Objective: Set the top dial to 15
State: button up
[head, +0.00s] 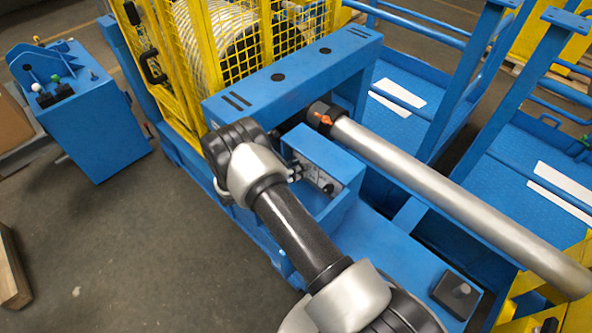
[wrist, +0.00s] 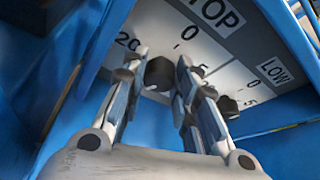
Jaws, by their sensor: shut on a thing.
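The top dial (wrist: 159,72) is a dark knob on a pale panel (wrist: 245,48) below the TOP label. The marks 20, 0 and 5 show around it; its other marks and any pointer are hidden or too unclear to read. My gripper (wrist: 160,78) has one finger on each side of this knob and is shut on it. A second dark knob, the low dial (wrist: 228,106), sits to the right beneath the LOW label, just beyond my right finger. In the head view, the panel (head: 318,174) is on a blue box, with my gripper mostly hidden beside it.
Blue side walls (wrist: 85,62) flank the panel closely in the wrist view. In the head view, a grey roller (head: 440,195) lies right of the box, below a blue crossbeam (head: 290,72). A yellow mesh cage (head: 283,35) stands behind. Open floor lies left.

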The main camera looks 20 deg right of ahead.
jog(key=o, duration=1)
jog(key=shift+o, duration=0.2)
jog(key=v, duration=1.2)
